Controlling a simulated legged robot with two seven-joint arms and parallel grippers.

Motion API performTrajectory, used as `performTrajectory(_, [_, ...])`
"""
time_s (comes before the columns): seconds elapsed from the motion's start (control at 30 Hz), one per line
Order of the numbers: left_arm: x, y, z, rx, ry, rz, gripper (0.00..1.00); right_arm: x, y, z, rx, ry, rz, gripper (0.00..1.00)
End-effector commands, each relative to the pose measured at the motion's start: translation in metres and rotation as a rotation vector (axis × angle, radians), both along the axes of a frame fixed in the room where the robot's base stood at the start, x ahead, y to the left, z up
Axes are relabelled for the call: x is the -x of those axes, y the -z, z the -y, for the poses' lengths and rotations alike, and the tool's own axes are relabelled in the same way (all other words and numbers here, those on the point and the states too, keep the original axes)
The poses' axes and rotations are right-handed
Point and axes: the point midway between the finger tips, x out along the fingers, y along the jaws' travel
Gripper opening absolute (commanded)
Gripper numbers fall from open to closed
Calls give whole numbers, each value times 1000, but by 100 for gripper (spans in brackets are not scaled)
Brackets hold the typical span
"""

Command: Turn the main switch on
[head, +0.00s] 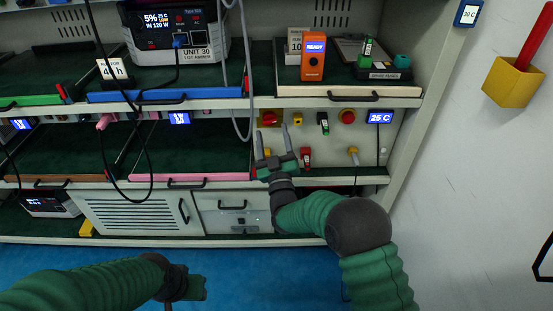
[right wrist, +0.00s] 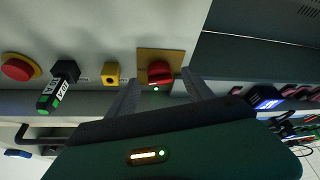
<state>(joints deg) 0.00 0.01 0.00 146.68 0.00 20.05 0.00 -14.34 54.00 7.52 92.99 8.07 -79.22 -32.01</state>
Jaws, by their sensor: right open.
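A red rotary knob on a yellow plate, which looks like the main switch (head: 269,118), sits on the rack's pale control panel. In the right wrist view the red knob (right wrist: 160,72) lies in line with the gap between my right fingers. My right gripper (head: 273,140) is open and empty, its fingers pointing at the panel just below the knob in the head view. I cannot tell whether a finger touches the knob. In the right wrist view the right gripper (right wrist: 162,94) partly covers the panel. My left gripper (head: 188,288) is low over the blue floor, its fingers unclear.
The panel also holds a small yellow switch (head: 298,118), a black-and-green tagged key (head: 323,123), a red button (head: 347,116) and a "25 C" display (head: 380,117). A grey cable (head: 247,80) hangs left of the knob. Shelf edges lie above and below.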

Motion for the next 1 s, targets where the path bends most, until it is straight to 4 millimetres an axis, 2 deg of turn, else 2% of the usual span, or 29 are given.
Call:
performTrajectory(0.03, [0,-9,0,0,0,0,42,13,2,1,2,-1,-6,60])
performTrajectory(0.3, [0,-29,0,0,0,0,42,86,32,11,3,-2,-7,60])
performTrajectory(0.43, [0,-33,0,0,0,0,42,111,43,14,2,-2,-5,60])
performTrajectory(0.6, [0,-35,0,0,0,0,42,126,50,16,1,-2,-3,60])
performTrajectory(1.0, [0,-36,0,0,0,0,42,127,47,15,6,-9,-5,60])
